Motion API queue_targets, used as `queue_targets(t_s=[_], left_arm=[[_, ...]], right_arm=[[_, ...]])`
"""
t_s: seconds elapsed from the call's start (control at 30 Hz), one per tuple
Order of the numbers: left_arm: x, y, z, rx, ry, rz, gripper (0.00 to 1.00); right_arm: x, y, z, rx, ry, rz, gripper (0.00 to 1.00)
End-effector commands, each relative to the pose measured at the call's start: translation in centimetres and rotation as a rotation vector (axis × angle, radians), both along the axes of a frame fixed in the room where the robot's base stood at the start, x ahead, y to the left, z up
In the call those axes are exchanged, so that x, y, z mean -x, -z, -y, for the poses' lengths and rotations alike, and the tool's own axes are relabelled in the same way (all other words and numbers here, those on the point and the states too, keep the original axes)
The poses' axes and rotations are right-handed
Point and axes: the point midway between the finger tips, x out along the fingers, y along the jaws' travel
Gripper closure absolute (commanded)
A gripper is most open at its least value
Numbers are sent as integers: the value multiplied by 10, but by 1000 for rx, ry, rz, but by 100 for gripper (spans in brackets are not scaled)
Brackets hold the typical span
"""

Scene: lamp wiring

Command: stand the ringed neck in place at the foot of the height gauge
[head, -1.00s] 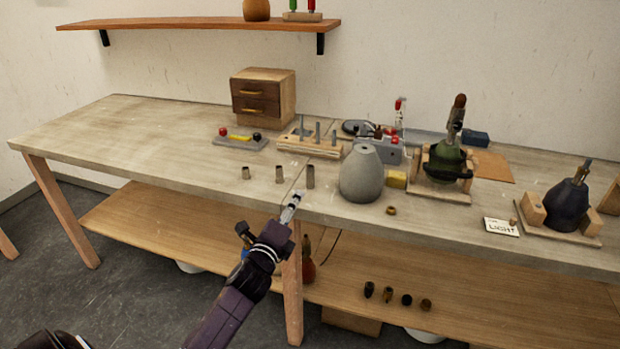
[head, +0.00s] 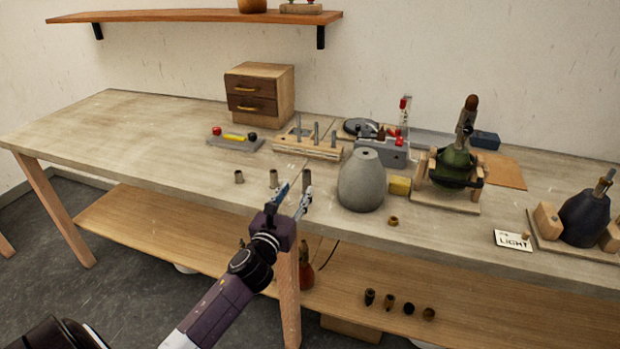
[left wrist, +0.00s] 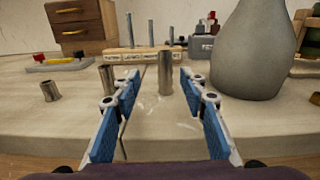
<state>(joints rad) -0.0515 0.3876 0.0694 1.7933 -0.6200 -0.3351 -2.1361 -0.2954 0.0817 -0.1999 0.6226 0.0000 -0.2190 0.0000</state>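Three plain metal tubes stand upright near the table's front edge: a short one (head: 239,176), a middle one (head: 273,178) and a tall one (head: 307,179). I cannot make out which is the ringed neck. A wooden block with upright metal rods of different heights (head: 308,151), likely the height gauge, stands behind them; its front labels are too small to read. My left gripper (head: 295,193) is open and empty. In the left wrist view the tall tube (left wrist: 165,73) stands just beyond and between its fingers (left wrist: 160,90), apart from both. My right gripper is out of view.
A grey lamp body (head: 361,182) stands close right of the tall tube. A drawer box (head: 259,92) stands at the back. The table's left side is clear.

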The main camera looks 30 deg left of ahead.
Motion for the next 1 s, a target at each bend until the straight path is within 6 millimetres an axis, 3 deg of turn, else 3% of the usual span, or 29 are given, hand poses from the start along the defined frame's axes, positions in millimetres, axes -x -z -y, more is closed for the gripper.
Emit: queue_targets(t_s=[0.37,0.7,1.0], left_arm=[[-32,-3,-6,-15,-1,-2,61],[-73,-3,-11,-14,0,-4,61],[-77,-3,-12,-14,0,-4,61]], right_arm=[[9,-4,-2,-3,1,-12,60],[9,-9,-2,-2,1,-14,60],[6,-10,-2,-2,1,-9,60]])
